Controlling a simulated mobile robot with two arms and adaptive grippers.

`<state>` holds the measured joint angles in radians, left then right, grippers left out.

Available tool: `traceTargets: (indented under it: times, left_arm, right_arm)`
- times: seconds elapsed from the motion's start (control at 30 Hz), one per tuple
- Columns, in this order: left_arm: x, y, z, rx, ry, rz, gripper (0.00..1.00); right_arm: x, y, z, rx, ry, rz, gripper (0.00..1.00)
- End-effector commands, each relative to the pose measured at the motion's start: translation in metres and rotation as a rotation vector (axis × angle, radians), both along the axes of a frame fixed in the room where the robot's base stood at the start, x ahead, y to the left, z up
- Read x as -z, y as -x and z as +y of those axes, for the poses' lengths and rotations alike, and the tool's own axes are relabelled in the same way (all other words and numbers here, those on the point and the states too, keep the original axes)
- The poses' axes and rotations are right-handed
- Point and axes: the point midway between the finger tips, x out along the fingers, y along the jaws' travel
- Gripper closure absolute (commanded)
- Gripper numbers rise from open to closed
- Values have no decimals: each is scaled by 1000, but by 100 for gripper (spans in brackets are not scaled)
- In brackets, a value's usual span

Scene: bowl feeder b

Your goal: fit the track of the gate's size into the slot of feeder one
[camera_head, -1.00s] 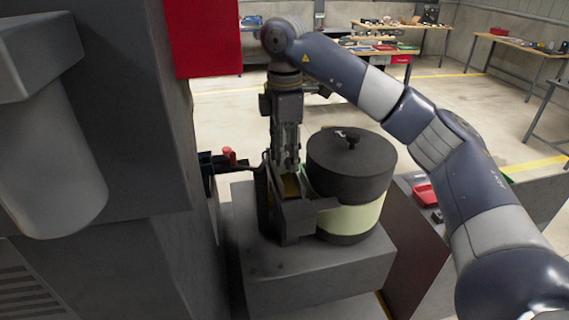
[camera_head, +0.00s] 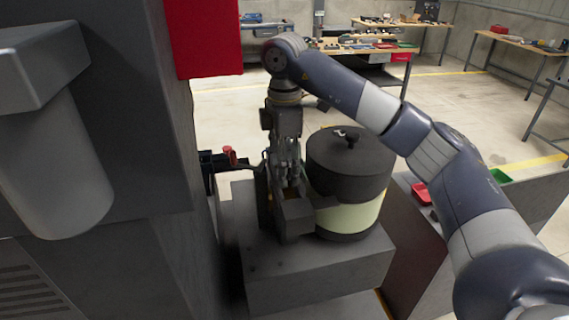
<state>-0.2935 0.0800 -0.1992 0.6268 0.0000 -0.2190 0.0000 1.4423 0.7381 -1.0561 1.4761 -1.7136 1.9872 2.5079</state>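The bowl feeder (camera_head: 348,222), a round dark drum with a pale yellow-green band and a knobbed lid (camera_head: 350,152), stands on a grey pedestal (camera_head: 315,275). A dark block-shaped fixture (camera_head: 293,218) is attached at the drum's left side. My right gripper (camera_head: 286,182) points down over this fixture, just left of the drum. Its fingers are small and merge with the fixture, so I cannot tell whether they are open or hold anything. No track, gate or slot can be made out. My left gripper is not in view.
A large dark grey cabinet (camera_head: 120,150) fills the left, with a red panel (camera_head: 203,38) above. A small red-topped part (camera_head: 229,155) juts out beside the fixture. At right, a low unit holds red (camera_head: 421,194) and green (camera_head: 499,176) trays. Workbenches stand far behind.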

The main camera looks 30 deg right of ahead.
Motion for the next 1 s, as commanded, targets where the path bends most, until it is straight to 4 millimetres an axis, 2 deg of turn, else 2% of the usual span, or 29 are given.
traceTargets:
  times: [0.13,0.57,0.77,1.0]
  left_arm:
    - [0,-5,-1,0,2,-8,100]
    - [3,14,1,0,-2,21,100]
    - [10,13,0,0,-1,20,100]
    - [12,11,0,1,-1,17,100]
  right_arm:
    - [4,1,-1,0,4,8,47]
    - [-4,-1,0,0,2,-3,47]
    - [-26,-1,-1,2,1,-8,47]
    - [-62,-1,0,2,2,-8,47]
